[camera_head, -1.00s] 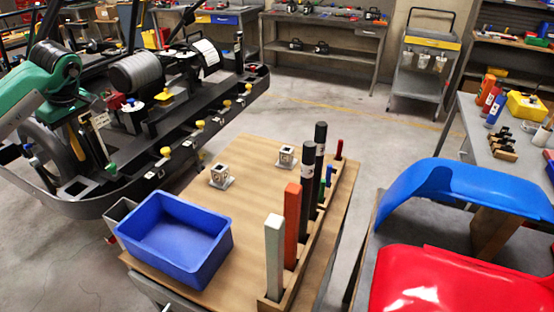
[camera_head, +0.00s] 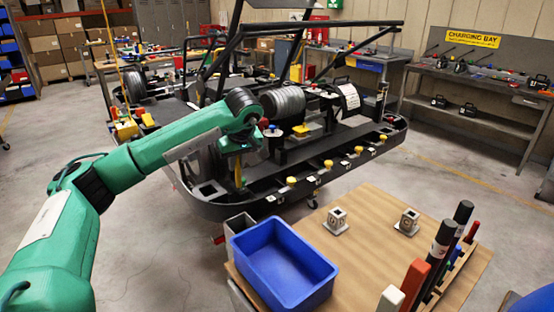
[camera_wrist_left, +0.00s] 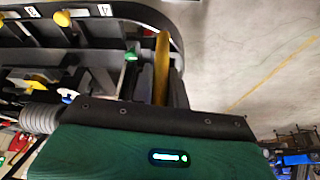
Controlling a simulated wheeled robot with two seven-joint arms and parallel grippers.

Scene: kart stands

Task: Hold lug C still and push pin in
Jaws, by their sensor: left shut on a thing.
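My left gripper (camera_head: 238,172) points down at the near left end of the black kart frame (camera_head: 250,207). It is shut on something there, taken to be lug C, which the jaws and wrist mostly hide. In the left wrist view a yellow bar (camera_wrist_left: 161,65) runs along between dark parts in front of the green gripper body. A small green knob (camera_wrist_left: 131,55), perhaps the pin's head, shows just left of it. I cannot tell how deep the pin sits. My right gripper is not in view.
Several yellow knobs (camera_head: 328,164) line the frame's side rail. A wooden-topped table (camera_head: 375,255) carries a blue bin (camera_head: 283,265), two metal blocks (camera_head: 336,222) (camera_head: 409,222) and upright bars (camera_head: 413,283). Grey floor (camera_head: 150,235) is clear in front of the kart.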

